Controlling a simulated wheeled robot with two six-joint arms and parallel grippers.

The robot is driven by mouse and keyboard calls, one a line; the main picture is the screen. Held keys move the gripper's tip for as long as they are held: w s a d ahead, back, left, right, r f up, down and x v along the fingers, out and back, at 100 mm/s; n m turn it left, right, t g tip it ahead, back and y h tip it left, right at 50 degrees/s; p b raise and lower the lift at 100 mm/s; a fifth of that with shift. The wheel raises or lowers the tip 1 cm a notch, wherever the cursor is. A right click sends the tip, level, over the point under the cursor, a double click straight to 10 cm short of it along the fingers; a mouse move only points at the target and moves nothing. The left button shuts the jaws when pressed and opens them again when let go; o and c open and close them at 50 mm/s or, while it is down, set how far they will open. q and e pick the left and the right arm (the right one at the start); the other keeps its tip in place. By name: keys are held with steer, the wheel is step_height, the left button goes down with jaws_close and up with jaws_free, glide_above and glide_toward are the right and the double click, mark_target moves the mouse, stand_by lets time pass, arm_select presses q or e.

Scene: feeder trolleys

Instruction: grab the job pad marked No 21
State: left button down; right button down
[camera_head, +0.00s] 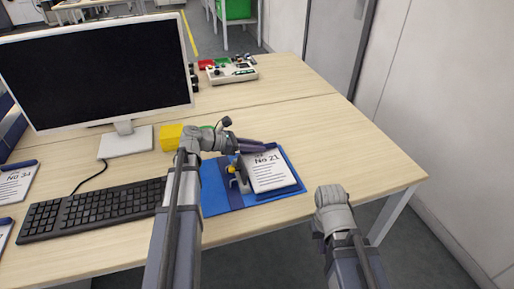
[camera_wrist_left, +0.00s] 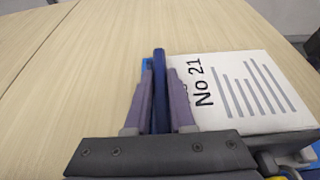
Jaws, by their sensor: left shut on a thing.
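The job pad marked No 21 (camera_head: 268,172) has a white printed sheet and a dark blue edge strip. It is at a blue mat or tray (camera_head: 213,200) on the desk; I cannot tell whether it is lifted. My left gripper (camera_head: 266,147) is at the pad's far edge. In the left wrist view, the purple fingers of the left gripper (camera_wrist_left: 162,78) are shut on the blue strip, with the No 21 sheet (camera_wrist_left: 240,85) to their right. My right arm ends in a grey wrist (camera_head: 333,197) near the desk's front edge; its fingers are hidden.
A monitor (camera_head: 95,70) and a keyboard (camera_head: 95,210) stand to the left. A pad marked No 34 (camera_head: 16,184) lies at the far left. A yellow block (camera_head: 171,137) is behind my left arm. A control box (camera_head: 231,73) stands at the back. The desk's right side is clear.

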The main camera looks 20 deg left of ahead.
arm_select(q)
step_height(320, 180, up, 9)
steer(key=p, duration=0.7)
steer(key=shift+f+p, duration=0.15)
steer(key=shift+p, duration=0.25)
